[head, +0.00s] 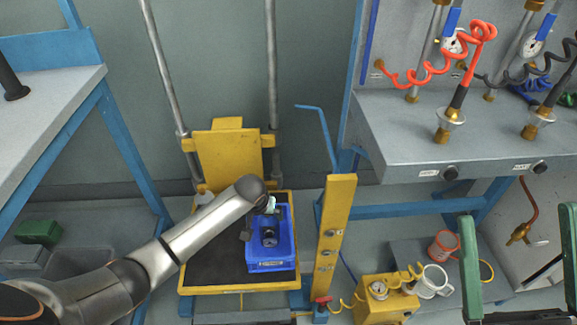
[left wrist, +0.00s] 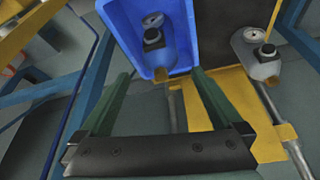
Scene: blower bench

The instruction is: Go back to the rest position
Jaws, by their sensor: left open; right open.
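My left gripper (left wrist: 162,72) is open and empty in the left wrist view, its two green fingers apart. Beyond the fingertips is a blue bin (left wrist: 120,22) holding a grey part with a gauge and black knob (left wrist: 153,45). In the head view my left arm reaches in from the left. Its wrist covers the bin's upper left and mostly hides the left gripper (head: 268,206). The blue bin (head: 284,225) stands on the black-topped yellow lift platform (head: 215,289). My right gripper (head: 522,250) is at the lower right, open and empty, its green fingers wide apart.
A yellow post (head: 336,225) stands right of the platform. A grey bench (head: 440,150) with coiled hoses is at the right. A yellow box with a gauge (head: 385,300) and mugs (head: 434,281) are low right. A second grey gauge part (left wrist: 263,60) lies outside the bin.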

